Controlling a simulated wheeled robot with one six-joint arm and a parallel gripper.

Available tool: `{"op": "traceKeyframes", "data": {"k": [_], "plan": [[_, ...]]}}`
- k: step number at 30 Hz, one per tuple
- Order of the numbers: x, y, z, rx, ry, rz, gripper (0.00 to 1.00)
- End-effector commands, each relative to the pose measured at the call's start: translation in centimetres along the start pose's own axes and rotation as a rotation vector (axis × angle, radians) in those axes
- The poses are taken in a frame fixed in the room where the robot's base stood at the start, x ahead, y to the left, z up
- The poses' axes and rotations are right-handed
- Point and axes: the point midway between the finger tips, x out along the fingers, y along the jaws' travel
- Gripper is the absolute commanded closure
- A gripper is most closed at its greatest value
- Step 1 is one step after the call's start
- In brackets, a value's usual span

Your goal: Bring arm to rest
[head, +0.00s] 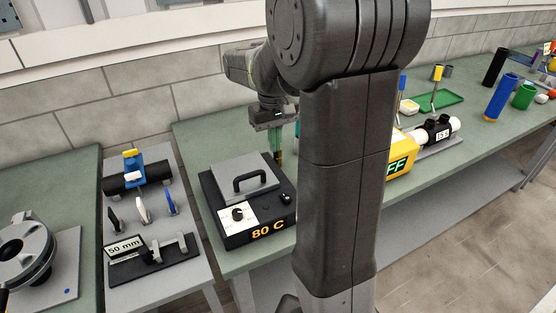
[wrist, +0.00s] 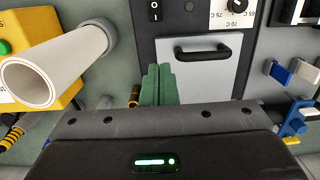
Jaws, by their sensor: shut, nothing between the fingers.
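My gripper (head: 277,157) hangs fingers-down at the end of my arm, just behind and right of the black hot-plate box (head: 262,214) in the head view. Its green fingers are shut together with nothing between them; they also show in the wrist view (wrist: 158,84). The box reads "80 C" and has a grey lid (head: 238,176) with a black handle and a dial. In the wrist view the lid's handle (wrist: 201,53) lies to the right of the fingers. Part of my arm hides the bench's middle in the head view.
A yellow box (head: 403,146) showing "FF" stands right of my arm. A white tube (wrist: 57,66) rises close by at left in the wrist view. A fixture reading "50 mm" (head: 124,247) stands on the grey table at left. Blue (head: 501,98) and green cylinders stand at far right.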

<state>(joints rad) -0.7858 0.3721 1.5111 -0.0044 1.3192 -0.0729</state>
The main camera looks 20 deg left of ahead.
Motion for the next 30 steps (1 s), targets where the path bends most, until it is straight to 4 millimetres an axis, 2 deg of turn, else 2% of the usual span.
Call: {"op": "traceKeyframes", "data": {"k": [6, 17, 23, 30], "plan": [[-1.0, 0.0, -0.3, 0.0, 0.0, 0.0, 1.0], [-0.8, 0.0, -0.2, 0.0, -0.001, 0.0, 1.0], [1.4, 0.0, 0.6, 0.0, -0.004, 0.0, 1.0], [5.9, 0.0, 2.1, 0.001, -0.006, -0.001, 1.0]]}}
